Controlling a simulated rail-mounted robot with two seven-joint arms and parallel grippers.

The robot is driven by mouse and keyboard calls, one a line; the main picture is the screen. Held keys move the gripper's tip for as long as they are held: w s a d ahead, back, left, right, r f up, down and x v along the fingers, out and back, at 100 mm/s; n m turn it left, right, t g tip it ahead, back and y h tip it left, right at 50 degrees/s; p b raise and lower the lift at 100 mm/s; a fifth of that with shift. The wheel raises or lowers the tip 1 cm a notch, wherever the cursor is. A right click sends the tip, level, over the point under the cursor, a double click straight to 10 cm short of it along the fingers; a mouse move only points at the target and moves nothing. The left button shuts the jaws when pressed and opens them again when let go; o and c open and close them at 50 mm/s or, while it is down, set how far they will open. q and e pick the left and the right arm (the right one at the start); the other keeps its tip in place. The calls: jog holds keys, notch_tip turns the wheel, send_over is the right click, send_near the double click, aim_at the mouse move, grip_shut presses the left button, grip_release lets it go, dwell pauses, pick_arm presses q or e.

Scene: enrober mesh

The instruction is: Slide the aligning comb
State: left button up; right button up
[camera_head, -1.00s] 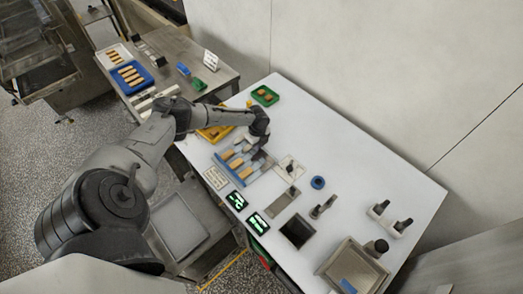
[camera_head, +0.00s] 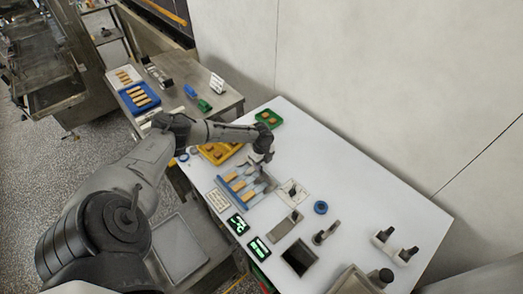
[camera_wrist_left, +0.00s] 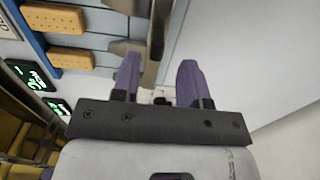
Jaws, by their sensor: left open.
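A blue lane board (camera_head: 232,190) on the white table carries several tan biscuits in rows. A grey metal piece at its back right end (camera_head: 262,183) looks like the aligning comb, but it is small and partly behind my gripper. My left gripper (camera_head: 259,163) hangs over that end. A grey metal piece with an upright part (camera_wrist_left: 160,28) shows just beyond the fingers; I cannot tell contact. Two biscuits (camera_wrist_left: 55,19) lie on the board at the left.
A yellow tray (camera_head: 213,153) and a green tray (camera_head: 268,118) stand behind the board. Two lit displays (camera_head: 238,223) lie in front. A blue ring (camera_head: 320,207) and a black-handled stand (camera_head: 395,246) are to the right.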

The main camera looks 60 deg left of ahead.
pick_arm(q)
notch_tip(320, 180, up, 10)
jog(key=shift+r, duration=0.25)
dwell(0.8)
